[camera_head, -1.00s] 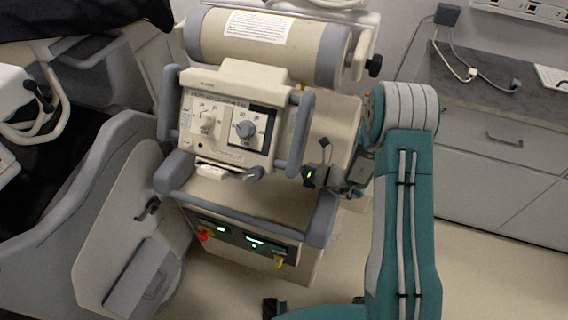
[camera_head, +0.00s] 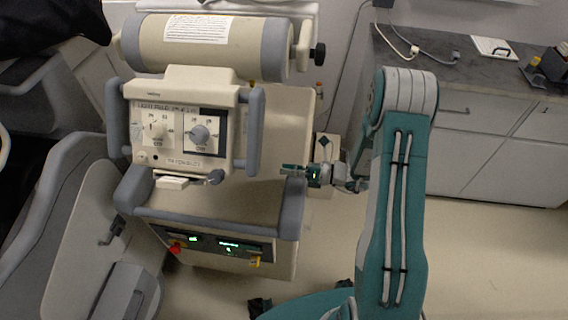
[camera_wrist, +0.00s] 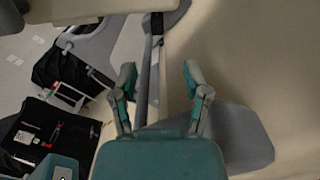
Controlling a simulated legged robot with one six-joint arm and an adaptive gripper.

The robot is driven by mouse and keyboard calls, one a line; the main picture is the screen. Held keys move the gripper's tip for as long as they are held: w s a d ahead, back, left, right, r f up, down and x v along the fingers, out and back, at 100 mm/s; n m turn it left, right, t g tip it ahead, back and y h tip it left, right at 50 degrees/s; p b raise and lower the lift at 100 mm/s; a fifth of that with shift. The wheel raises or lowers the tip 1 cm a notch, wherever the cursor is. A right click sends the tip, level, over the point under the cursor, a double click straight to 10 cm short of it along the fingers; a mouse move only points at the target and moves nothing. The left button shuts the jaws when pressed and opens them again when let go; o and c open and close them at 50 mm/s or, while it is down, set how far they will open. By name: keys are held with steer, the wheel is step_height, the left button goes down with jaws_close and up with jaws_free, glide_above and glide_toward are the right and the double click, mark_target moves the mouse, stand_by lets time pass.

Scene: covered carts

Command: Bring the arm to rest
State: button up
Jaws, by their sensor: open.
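My arm (camera_head: 400,210) is teal and grey and rises at the right of the head view, bent at the top. My gripper (camera_head: 290,171) points left, beside the right side of the beige medical cart (camera_head: 215,222). In the wrist view my gripper (camera_wrist: 160,80) has its two fingers spread apart with nothing between them. A grey bar of the cart shows behind the fingers there. Whether the fingers touch the cart cannot be told.
The cart carries a control panel with two dials (camera_head: 178,130) and a beige cylinder (camera_head: 205,45). A grey chair-like unit (camera_head: 60,215) stands at left. A grey counter (camera_head: 440,75) with drawers stands at right. Beige floor (camera_head: 480,250) is clear in front of it.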

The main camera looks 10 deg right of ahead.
steer(key=s+a+r+n+g+h, duration=0.4)
steer(key=s+r+n+g+h, duration=0.35)
steer(key=s+r+n, duration=0.6)
steer(key=s+d+r+n+t+h, duration=0.7)
steer(key=r+n, duration=0.4)
steer(key=n, duration=0.5)
steer(key=shift+s+d+r+h, duration=0.35)
steer(key=shift+s+h, duration=0.45)
steer(key=shift+h, duration=0.45)
